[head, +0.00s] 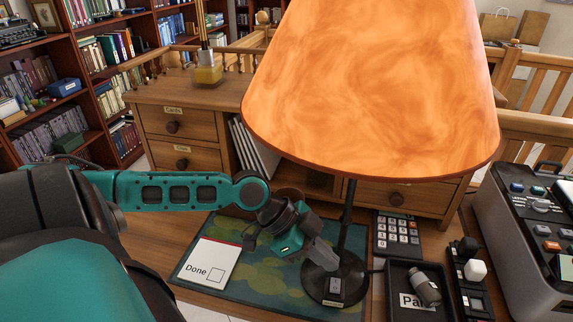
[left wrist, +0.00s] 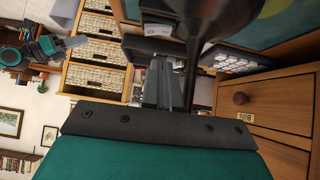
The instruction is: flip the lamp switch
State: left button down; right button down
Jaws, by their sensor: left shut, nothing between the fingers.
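The lamp has a large orange shade (head: 375,85), a dark pole and a round black base (head: 350,270) on the desk mat. A small dark switch (head: 336,286) sits on the front of the base, above a pale label. My left gripper (head: 321,259) is shut and empty, pointing down over the left part of the base, just behind the switch. I cannot tell whether it touches the base. In the left wrist view its fingers (left wrist: 162,85) are together beside the lamp pole (left wrist: 190,70). What looks like my right gripper (left wrist: 76,42) shows small there, its jaws unclear.
A "Done" card (head: 207,263) lies on the green mat (head: 255,285) left of the lamp. A black tray (head: 400,312) with a grey cylinder, a calculator (head: 398,234) and a large grey machine (head: 525,235) stand to the right. A wooden drawer unit (head: 180,125) stands behind.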

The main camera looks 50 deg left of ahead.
pick_arm(q)
jog(key=p+v, duration=0.4)
jog(key=v, duration=0.6)
jog(key=shift+w, duration=0.15)
dwell(0.5)
